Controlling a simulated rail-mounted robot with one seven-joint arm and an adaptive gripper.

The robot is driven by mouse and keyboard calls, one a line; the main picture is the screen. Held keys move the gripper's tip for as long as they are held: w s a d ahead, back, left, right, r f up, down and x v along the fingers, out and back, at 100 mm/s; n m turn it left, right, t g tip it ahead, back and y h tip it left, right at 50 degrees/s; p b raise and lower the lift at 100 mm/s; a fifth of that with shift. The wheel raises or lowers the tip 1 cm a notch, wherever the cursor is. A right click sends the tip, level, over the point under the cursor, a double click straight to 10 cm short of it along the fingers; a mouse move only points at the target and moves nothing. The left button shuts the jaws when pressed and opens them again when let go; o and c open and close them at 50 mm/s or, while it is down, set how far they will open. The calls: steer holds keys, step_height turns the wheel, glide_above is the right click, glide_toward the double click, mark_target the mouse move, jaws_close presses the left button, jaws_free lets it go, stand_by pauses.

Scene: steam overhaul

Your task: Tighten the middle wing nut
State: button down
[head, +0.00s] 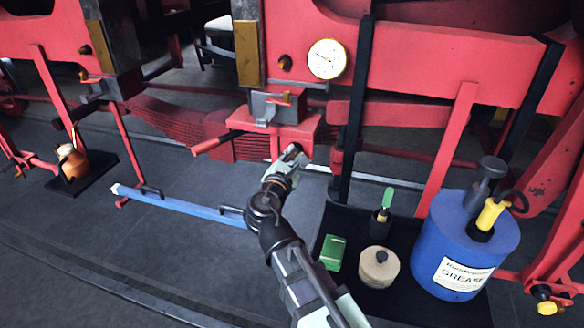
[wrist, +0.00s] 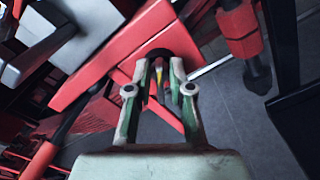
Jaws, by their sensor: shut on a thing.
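My gripper (head: 294,153) is at the right end of a red block (head: 262,127) under the frame. In the wrist view, the two pale green-and-white fingers of my gripper (wrist: 160,72) point at the end of this red block (wrist: 108,62). The fingers are nearly closed on a small part with yellow and red on it (wrist: 160,80), at a dark round spot on the block. I take this part for the middle wing nut. It is mostly hidden between the fingers, and its wing angle cannot be made out. In the head view my gripper hides it.
A round gauge (head: 326,59) sits on the red frame above. A dark tray (head: 402,202) at the right holds a blue grease can (head: 464,245), a round tin (head: 379,267) and a green box (head: 332,253).

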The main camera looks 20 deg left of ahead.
steer(key=m+b, duration=0.6)
steer(key=b, duration=0.1)
steer(key=m+b, duration=0.3)
steer(key=b, duration=0.1)
steer(key=shift+d+f+m, duration=0.2)
steer(key=shift+f+m, duration=0.1)
steer(key=shift+m, duration=0.1)
stand_by(0.7)
steer(key=c, duration=1.3)
jaws_free()
steer(key=shift+s, duration=0.1)
steer(key=s, duration=1.1)
steer(key=shift+s+d, duration=0.1)
steer(key=shift+s, duration=0.3)
